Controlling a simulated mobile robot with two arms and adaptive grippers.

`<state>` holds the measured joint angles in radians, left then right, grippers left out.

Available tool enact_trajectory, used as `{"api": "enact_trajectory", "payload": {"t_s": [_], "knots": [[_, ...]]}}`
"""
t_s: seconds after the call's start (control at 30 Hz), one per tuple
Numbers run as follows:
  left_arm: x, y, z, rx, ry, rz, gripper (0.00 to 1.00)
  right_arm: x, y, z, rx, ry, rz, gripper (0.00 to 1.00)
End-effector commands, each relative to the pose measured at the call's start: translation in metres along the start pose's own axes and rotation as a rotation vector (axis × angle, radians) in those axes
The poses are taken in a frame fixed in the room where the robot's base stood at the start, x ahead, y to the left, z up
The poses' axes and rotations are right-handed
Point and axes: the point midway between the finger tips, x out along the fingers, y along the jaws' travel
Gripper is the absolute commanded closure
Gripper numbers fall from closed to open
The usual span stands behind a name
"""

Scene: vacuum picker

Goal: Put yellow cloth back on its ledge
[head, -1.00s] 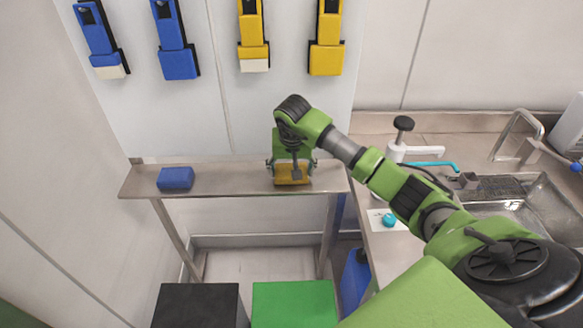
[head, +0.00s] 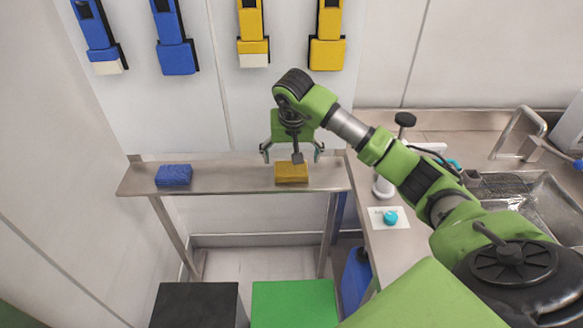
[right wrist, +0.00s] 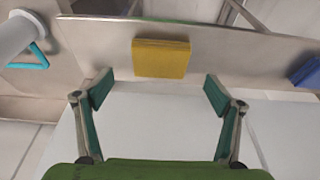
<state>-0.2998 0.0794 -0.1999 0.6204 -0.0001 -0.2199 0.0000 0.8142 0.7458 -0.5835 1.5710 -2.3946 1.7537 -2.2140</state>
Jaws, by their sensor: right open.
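The yellow cloth (head: 291,172), a folded block, lies flat on the metal ledge (head: 235,176), toward its right end. It also shows in the right wrist view (right wrist: 161,58), resting on the ledge (right wrist: 100,38). My right gripper (head: 292,158) is open and empty. It hangs just above and behind the cloth, with its fingers apart and clear of it. In the right wrist view my right gripper (right wrist: 158,92) has its two fingers spread wide, with the cloth beyond them. My left gripper is in neither view.
A blue cloth (head: 174,175) lies on the left part of the ledge. Blue and yellow devices (head: 326,40) hang on the wall above. A counter with a sink (head: 545,208) stands at right. Black (head: 195,305) and green (head: 294,303) boxes stand below. The ledge's middle is clear.

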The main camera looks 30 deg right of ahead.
Motion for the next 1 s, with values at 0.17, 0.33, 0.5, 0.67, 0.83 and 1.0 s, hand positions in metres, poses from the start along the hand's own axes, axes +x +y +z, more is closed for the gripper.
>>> {"api": "enact_trajectory", "payload": {"t_s": [0.17, 0.33, 0.5, 0.67, 0.83, 1.0], "knots": [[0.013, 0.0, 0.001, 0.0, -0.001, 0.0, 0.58, -0.036, 0.001, -0.001, -0.001, 0.005, 0.001, 0.14], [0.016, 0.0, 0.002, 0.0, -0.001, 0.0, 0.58, -0.058, 0.0, 0.0, -0.001, 0.001, 0.0, 0.14], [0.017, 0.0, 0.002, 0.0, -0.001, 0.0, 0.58, -0.066, 0.0, 0.0, 0.0, 0.0, 0.001, 0.14], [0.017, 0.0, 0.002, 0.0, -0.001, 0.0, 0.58, -0.066, 0.0, 0.001, 0.0, -0.001, 0.001, 0.14], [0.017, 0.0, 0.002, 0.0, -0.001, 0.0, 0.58, -0.066, 0.0, 0.001, 0.0, -0.001, 0.001, 0.14], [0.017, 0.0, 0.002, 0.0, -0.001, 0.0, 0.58, -0.066, 0.0, 0.001, 0.0, -0.001, 0.001, 0.14]]}}
